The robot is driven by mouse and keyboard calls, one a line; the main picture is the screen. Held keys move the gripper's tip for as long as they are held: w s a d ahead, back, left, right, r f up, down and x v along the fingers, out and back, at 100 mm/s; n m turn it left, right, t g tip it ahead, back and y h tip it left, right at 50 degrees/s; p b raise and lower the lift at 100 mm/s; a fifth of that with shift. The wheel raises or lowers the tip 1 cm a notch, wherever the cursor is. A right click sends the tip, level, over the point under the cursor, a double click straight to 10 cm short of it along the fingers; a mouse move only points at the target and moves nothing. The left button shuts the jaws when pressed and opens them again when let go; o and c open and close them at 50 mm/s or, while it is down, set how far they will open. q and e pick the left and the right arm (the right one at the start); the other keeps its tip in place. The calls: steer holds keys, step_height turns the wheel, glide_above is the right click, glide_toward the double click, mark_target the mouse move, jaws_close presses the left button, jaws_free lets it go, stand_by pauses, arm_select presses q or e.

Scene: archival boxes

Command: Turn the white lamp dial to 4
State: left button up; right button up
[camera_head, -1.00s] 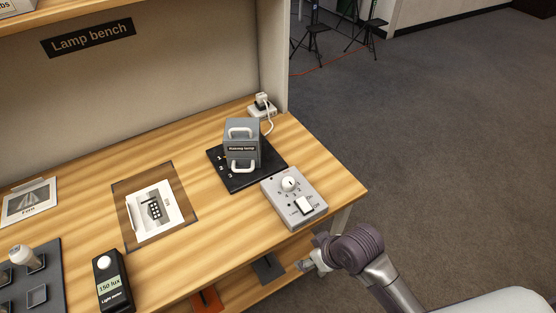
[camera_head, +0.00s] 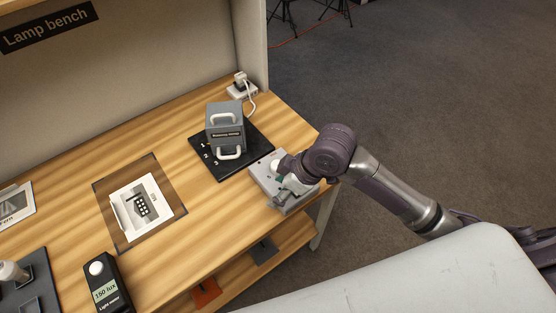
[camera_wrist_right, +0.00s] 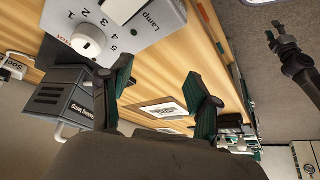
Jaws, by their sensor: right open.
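The grey control box (camera_head: 260,175) sits on the bench's right part, partly hidden by my right gripper (camera_head: 287,188). Its white dial (camera_wrist_right: 89,41) shows in the right wrist view, ringed by numbers that include 2, 3, 4 and 5. I cannot tell surely which number the dial's small mark points to. In that view my right gripper (camera_wrist_right: 162,72) is open and empty, and the dial lies left of both fingers, not between them. A white switch (camera_wrist_right: 122,8) marked "Lamp" is beside the dial.
A grey lamp (camera_head: 225,128) with white handles stands on a black numbered base (camera_head: 205,163) behind the box. A plug strip (camera_head: 241,92) with a white cable is at the back. A light meter (camera_head: 108,286) reading 150 lux and a picture card (camera_head: 143,207) lie left.

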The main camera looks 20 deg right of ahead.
steer(key=w+d+r+n+g, duration=0.1)
steer(key=w+d+r+n, duration=0.1)
steer(key=w+d+r, duration=0.65)
steer(key=x, duration=0.4)
steer(key=p+x, duration=0.1)
steer(key=x, duration=0.3)
steer(key=s+x, duration=0.1)
steer(key=x, duration=0.4)
steer(key=shift+s+a+f, duration=0.1)
steer(key=shift+a+f, duration=0.05)
steer(key=shift+a, duration=0.15)
arm_select(q)
steer(key=shift+w+a+r, duration=0.25)
steer(key=shift+w+r, duration=0.3)
steer(key=shift+r, duration=0.2)
arm_select(e)
steer(key=shift+c, duration=0.2)
